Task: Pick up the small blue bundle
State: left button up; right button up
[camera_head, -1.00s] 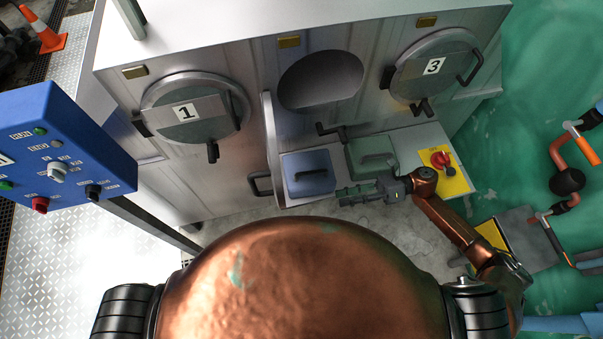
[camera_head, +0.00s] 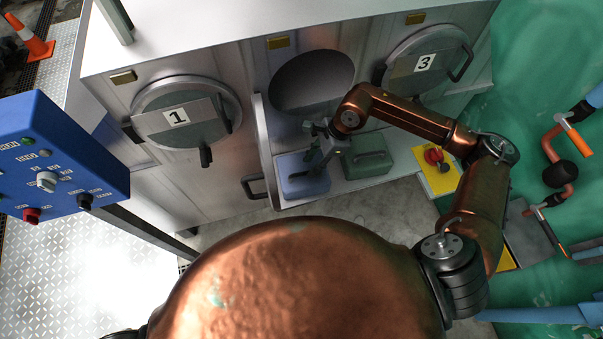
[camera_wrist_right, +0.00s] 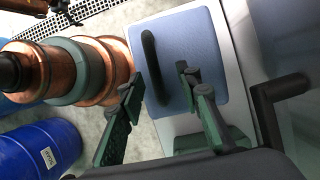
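The small blue bundle (camera_head: 295,186) sits on the shelf in front of the machine, left of a green bundle (camera_head: 368,166). In the right wrist view it is a flat blue block (camera_wrist_right: 195,35) with a dark bar handle (camera_wrist_right: 152,62). My right gripper (camera_head: 314,168) is over the blue bundle, pointing down. In the wrist view the right gripper (camera_wrist_right: 158,82) is open, its fingers apart, with the handle showing between the fingertips. I cannot tell whether a finger touches the bundle. My left gripper is not in view.
Doors 1 (camera_head: 185,112) and 3 (camera_head: 430,62) are shut, with an open round hole (camera_head: 310,80) between them. An open door panel (camera_head: 264,150) stands just left of the bundle. A red button on a yellow plate (camera_head: 436,180) is to the right.

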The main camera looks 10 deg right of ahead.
aim_at(306, 172)
jog(key=x, duration=0.3)
jog(key=p+x, duration=0.1)
jog(key=x, duration=0.1)
jog(key=shift+s+a, duration=0.15)
jog(key=shift+s, duration=0.25)
jog(key=shift+r, duration=0.1)
jog(key=shift+c, duration=0.3)
grip_shut()
jog(key=shift+r, duration=0.1)
